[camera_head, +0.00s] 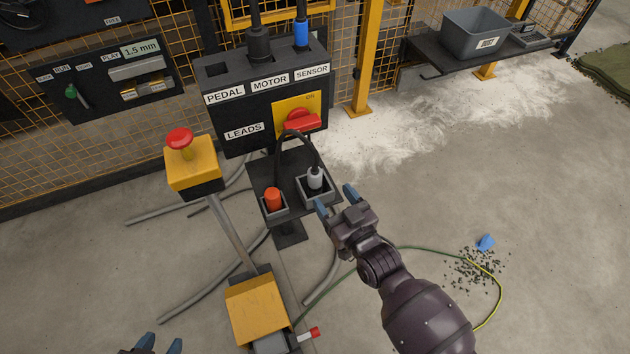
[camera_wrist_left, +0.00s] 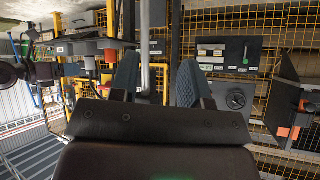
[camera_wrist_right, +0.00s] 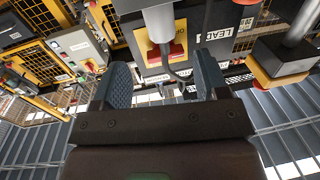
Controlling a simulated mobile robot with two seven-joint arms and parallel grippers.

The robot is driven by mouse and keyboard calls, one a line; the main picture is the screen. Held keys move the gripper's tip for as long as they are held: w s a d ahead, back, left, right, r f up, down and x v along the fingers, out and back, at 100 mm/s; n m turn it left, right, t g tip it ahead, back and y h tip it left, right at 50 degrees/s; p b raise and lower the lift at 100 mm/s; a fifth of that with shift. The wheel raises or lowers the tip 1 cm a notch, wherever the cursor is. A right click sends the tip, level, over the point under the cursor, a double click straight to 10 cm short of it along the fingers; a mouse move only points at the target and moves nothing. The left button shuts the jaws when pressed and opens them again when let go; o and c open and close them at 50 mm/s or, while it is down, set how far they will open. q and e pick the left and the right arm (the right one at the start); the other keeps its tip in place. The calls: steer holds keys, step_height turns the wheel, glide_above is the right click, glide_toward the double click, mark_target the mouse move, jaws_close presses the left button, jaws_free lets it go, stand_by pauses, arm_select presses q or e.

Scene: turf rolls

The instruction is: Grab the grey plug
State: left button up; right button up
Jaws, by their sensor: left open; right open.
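The grey plug (camera_head: 315,179) stands upright in a square grey holder on the small black shelf (camera_head: 283,182), with a black cable looping up from it. In the right wrist view a grey body, seemingly this plug (camera_wrist_right: 158,22), shows beyond the gap between my fingers. My right gripper (camera_head: 336,199) is open and empty, just right of and nearer than the holder, apart from the plug. My left gripper (camera_head: 160,344) is open and empty at the bottom edge of the head view, far from the plug. Its fingers also show in the left wrist view (camera_wrist_left: 157,80).
An orange plug (camera_head: 272,199) stands in a holder left of the grey one. Behind is the black box (camera_head: 225,96) with a red switch (camera_head: 302,120), a black plug (camera_head: 258,44) and a blue plug (camera_head: 301,34). A yellow emergency-stop post (camera_head: 193,178) stands left.

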mark_target(319, 179)
steer(key=x, duration=0.3)
steer(key=shift+w+a+f+b, duration=0.1)
steer(key=shift+w+a+b, duration=0.1)
steer(key=shift+w+b, duration=0.15)
steer(key=shift+w+a, duration=0.35)
steer(key=shift+w, duration=0.25)
steer(key=b+x, duration=0.1)
steer(key=x, duration=0.2)
steer(key=shift+w+a, duration=0.3)
steer(key=shift+a, duration=0.05)
arm_select(q)
steer(key=shift+w+d+f+m+b, duration=0.15)
steer(key=shift+w+d+m+b, duration=0.15)
steer(key=shift+w+m+b, duration=0.1)
arm_select(e)
steer(key=shift+w+a+r, duration=0.2)
steer(key=shift+w+r, duration=0.1)
steer(key=shift+w, duration=0.15)
steer(key=shift+c, duration=0.3)
steer(key=c, duration=1)
arm_select(q)
steer(key=shift+s+f, duration=0.15)
